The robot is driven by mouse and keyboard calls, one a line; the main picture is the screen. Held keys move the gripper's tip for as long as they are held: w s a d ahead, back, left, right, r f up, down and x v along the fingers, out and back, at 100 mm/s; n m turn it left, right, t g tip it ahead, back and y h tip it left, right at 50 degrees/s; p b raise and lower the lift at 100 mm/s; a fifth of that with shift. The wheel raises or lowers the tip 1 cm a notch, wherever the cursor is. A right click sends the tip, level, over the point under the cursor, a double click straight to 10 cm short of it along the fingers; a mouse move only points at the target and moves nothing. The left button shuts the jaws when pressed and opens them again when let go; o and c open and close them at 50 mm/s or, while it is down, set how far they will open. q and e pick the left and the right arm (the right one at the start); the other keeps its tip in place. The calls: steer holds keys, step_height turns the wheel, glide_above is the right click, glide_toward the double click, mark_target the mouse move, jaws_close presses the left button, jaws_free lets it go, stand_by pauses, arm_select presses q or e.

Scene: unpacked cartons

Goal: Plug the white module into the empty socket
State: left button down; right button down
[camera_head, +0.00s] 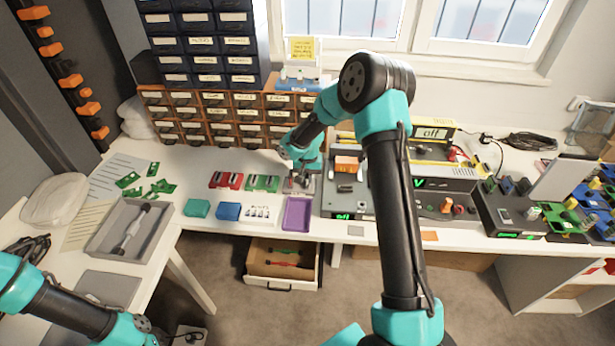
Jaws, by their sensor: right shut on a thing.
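My right gripper (299,181) points down at the back middle of the bench, at a small pale grey-white block (307,186) at the right end of a row. It is shut on this block, which appears to be the white module; the fingers hide most of it. A red pair of modules (226,180) and a green pair (262,183) stand to its left. I cannot make out which socket is empty; sockets may be on the dark device (508,215) at the right, but they are too small to tell. My left arm shows at the lower left, its gripper outside the view.
A purple tray (297,215), a blue box (228,211) and a teal box (197,208) lie in front of the row. A grey instrument (343,203) stands right of the gripper. Drawer cabinets (215,115) rise behind. An open drawer (282,264) hangs below the edge.

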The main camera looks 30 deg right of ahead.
steer(key=shift+f, duration=0.25)
stand_by(0.6)
steer(key=c, duration=1.1)
jaws_free()
steer(key=shift+r, duration=0.15)
step_height(320, 180, up, 17)
steer(key=shift+r, duration=0.1)
